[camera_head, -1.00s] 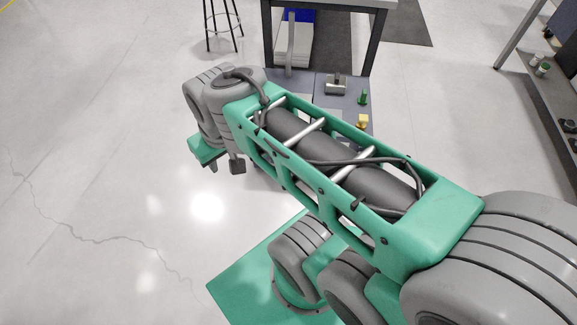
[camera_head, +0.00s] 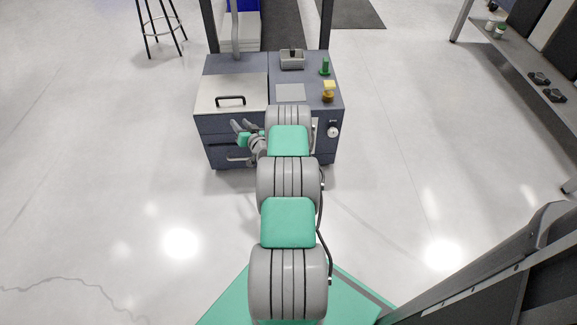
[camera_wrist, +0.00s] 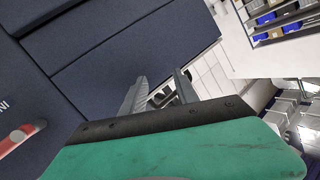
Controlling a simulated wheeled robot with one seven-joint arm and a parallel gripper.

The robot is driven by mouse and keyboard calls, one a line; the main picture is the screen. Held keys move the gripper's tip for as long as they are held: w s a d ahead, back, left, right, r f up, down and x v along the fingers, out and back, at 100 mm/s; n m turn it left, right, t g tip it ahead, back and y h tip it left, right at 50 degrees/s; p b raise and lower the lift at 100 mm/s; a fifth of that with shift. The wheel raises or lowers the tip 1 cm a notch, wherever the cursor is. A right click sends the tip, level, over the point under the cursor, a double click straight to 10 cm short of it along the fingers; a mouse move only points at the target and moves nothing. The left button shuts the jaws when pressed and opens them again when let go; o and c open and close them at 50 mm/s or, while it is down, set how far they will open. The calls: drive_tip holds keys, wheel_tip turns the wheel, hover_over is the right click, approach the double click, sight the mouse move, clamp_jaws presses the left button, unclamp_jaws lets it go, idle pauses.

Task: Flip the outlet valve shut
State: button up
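A dark blue-grey cabinet (camera_head: 215,128) with drawers stands ahead in the head view. My gripper (camera_head: 240,127) is at its front left, partly hidden by my arm. In the wrist view my gripper (camera_wrist: 160,77) has its two grey fingers apart, with nothing held between them. Dark blue cabinet panels (camera_wrist: 125,50) lie beyond the fingers. A red part with a pale end (camera_wrist: 22,136) shows at the left edge of the wrist view, apart from the fingers; I cannot tell whether it is the outlet valve. No valve is clearly identifiable in the head view.
On the cabinet top are a black handle (camera_head: 231,99), a grey box (camera_head: 292,60), a green piece (camera_head: 325,67) and a yellow piece (camera_head: 329,91). A round white-faced part (camera_head: 333,130) is on its right side. A stool (camera_head: 160,25) stands back left.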

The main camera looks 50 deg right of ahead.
drive_tip(key=s+d+f+m+g+h+b, duration=0.2)
drive_tip(key=s+d+f+m+h+b, duration=0.15)
drive_tip(key=s+f, duration=0.6)
drive_tip(key=s+d+f+m+g+h+b, duration=0.15)
drive_tip(key=s+d+f+m+h, duration=0.3)
drive_tip(key=s+f, duration=0.55)
drive_tip(key=b+x, duration=0.1)
drive_tip(key=x, duration=0.1)
drive_tip(key=b+x, duration=0.2)
drive_tip(key=x, duration=0.1)
drive_tip(key=w+b+x, duration=0.1)
drive_tip(key=b+x, duration=0.1)
drive_tip(key=x, duration=0.1)
drive_tip(key=shift+a+f, duration=0.1)
drive_tip(key=shift+a, duration=0.25)
clamp_jaws()
drive_tip(key=shift+w, duration=0.1)
